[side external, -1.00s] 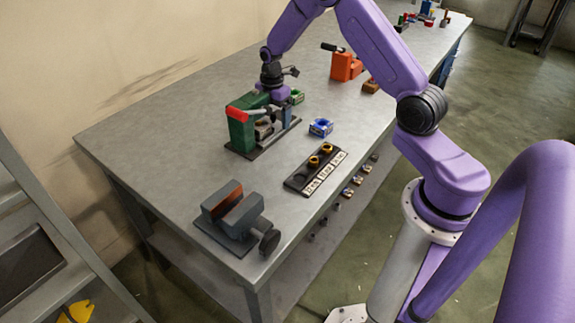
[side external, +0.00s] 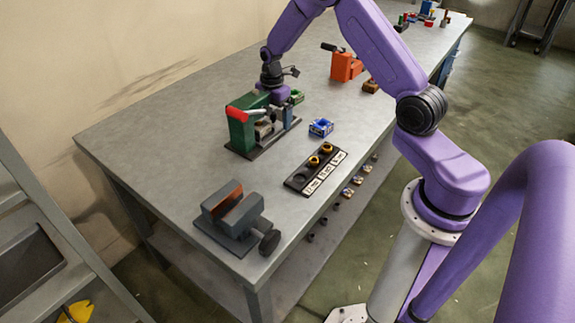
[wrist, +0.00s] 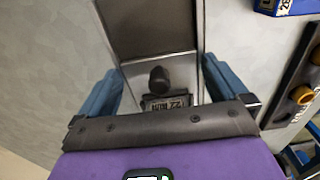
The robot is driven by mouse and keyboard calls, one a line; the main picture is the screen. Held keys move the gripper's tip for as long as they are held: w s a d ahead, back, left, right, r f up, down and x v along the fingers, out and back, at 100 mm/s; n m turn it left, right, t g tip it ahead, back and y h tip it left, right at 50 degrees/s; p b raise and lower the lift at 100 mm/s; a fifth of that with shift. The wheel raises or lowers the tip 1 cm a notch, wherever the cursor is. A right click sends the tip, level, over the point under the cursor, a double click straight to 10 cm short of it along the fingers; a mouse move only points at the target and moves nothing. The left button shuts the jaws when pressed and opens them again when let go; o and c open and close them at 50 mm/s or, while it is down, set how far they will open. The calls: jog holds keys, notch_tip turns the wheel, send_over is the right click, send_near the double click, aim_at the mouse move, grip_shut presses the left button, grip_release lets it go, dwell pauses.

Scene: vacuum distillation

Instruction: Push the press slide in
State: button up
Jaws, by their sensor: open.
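The green press (side external: 240,128) with a red handle (side external: 252,113) stands on a dark base plate on the bench. In the wrist view, a pale metal slide plate (wrist: 135,72) lies on its rails, carrying a dark round knob (wrist: 159,77) and a small block with raised lettering (wrist: 166,102). My gripper (wrist: 160,66) is open, its blue fingers on either side of the slide track. In the side view my gripper (side external: 286,115) is low at the press's right end. Whether a finger or the palm touches the slide cannot be told.
A blue block (side external: 320,127) and a black rack with yellow rings (side external: 315,170) lie in front of the press. A green block (side external: 297,97) and an orange machine (side external: 345,66) are behind. A grey vise (side external: 235,218) is at the near end. Bare bench lies between.

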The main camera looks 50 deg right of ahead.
aim_at(271, 124)
jog(key=shift+a, duration=0.6)
jog(key=shift+w+r, duration=0.15)
jog(key=shift+r, duration=2.55)
jog(key=shift+d+r, duration=0.25)
jog(key=shift+r, duration=0.6)
jog(key=s+a+r+m, duration=0.4)
jog(key=s+a, duration=0.3)
jog(key=s, duration=0.2)
jog(key=s+a+r+m, duration=0.3)
jog(key=s+a+m, duration=0.1)
jog(key=s+a, duration=0.4)
jog(key=s+a+r+n, duration=0.1)
jog(key=s, duration=0.9)
jog(key=s+a+r+n, duration=0.1)
jog(key=s, duration=0.9)
jog(key=shift+a+r+n, duration=0.3)
jog(key=shift+r+n, duration=0.05)
jog(key=shift+n, duration=0.05)
